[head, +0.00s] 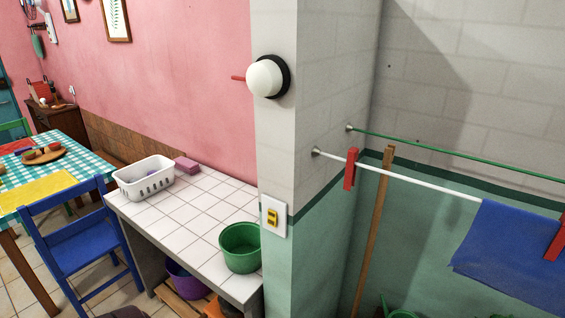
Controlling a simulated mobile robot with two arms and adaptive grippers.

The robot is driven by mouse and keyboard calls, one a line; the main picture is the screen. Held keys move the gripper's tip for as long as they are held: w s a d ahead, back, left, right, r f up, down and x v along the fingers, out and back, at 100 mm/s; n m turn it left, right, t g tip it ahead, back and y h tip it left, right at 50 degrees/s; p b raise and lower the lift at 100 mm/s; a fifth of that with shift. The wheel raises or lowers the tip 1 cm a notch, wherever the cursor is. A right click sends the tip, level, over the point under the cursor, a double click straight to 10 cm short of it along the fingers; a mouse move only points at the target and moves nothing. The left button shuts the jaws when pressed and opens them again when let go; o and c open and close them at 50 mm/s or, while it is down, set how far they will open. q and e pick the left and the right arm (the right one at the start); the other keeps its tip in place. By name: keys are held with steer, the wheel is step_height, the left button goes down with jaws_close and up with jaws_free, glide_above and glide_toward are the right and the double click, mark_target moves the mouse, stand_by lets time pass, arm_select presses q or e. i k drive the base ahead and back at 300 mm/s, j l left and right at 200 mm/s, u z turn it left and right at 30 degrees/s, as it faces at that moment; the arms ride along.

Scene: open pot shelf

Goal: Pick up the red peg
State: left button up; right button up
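A red peg (350,169) is clipped on the white clothesline (410,184) near its wall end, hanging alone and roughly upright. A second red peg (558,240) is at the right edge of the head view, over a blue cloth (510,250) that hangs from the same line; this peg is partly cut off by the frame. Neither of my grippers is in view.
A green line (450,152) runs behind the white one. A wooden pole (371,230) leans behind the first peg. A wall corner with a round white lamp (266,78) stands to the left. A tiled counter (190,212) holds a green pot (240,248) and white basket (146,178).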

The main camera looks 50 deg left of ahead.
mark_target(351, 170)
steer(key=u, duration=1)
